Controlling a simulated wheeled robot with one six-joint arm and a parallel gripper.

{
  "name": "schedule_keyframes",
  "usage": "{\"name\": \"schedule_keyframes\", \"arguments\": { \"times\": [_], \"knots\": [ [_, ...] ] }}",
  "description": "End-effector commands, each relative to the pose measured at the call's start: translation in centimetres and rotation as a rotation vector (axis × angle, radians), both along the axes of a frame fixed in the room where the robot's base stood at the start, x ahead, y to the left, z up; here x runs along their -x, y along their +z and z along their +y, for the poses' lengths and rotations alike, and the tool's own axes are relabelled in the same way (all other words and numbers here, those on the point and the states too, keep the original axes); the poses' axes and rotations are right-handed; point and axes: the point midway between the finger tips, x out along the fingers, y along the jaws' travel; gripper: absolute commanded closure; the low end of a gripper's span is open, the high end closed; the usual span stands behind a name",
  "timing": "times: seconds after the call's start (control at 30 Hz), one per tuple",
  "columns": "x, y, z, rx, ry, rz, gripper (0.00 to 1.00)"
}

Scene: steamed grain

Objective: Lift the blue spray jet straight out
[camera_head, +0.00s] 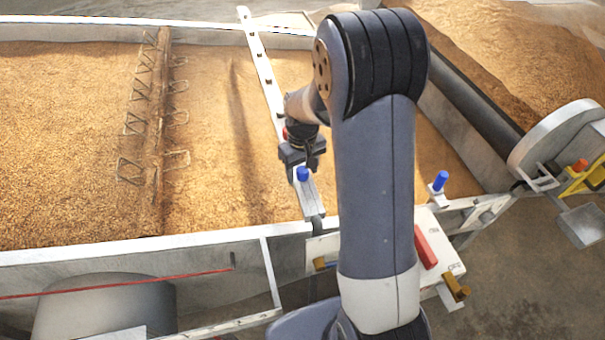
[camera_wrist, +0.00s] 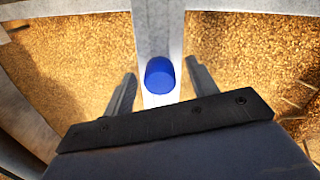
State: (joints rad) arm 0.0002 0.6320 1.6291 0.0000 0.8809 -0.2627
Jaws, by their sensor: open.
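A blue spray jet (camera_head: 302,174) stands at the near end of a white rail (camera_head: 266,80) that crosses the grain bed. In the wrist view its round blue top (camera_wrist: 160,74) lies between my two fingers, against the white rail. My gripper (camera_head: 301,160) is open, close above and behind this jet in the head view. In the wrist view the fingers (camera_wrist: 160,70) sit to either side of the blue top with gaps showing. A second blue piece (camera_head: 440,181) stands on a white bracket to the right. The lower part of the jet is hidden.
Steamed grain (camera_head: 70,130) fills the bed on both sides of the rail. A rake bar with wire loops (camera_head: 160,130) crosses it at left. A white box with a red handle (camera_head: 426,246) stands right of my arm. A metal wall (camera_head: 120,248) edges the near side.

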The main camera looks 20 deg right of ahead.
Motion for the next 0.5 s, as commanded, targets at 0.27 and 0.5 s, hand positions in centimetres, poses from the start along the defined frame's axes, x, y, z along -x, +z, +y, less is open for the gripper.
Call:
{"name": "schedule_keyframes", "arguments": {
  "times": [0.27,0.5],
  "knots": [
    [-0.02,0.02,-0.01,0.000,0.000,-0.001,0.52],
    [-0.02,0.03,-0.01,0.000,0.000,-0.001,0.72]
  ]
}}
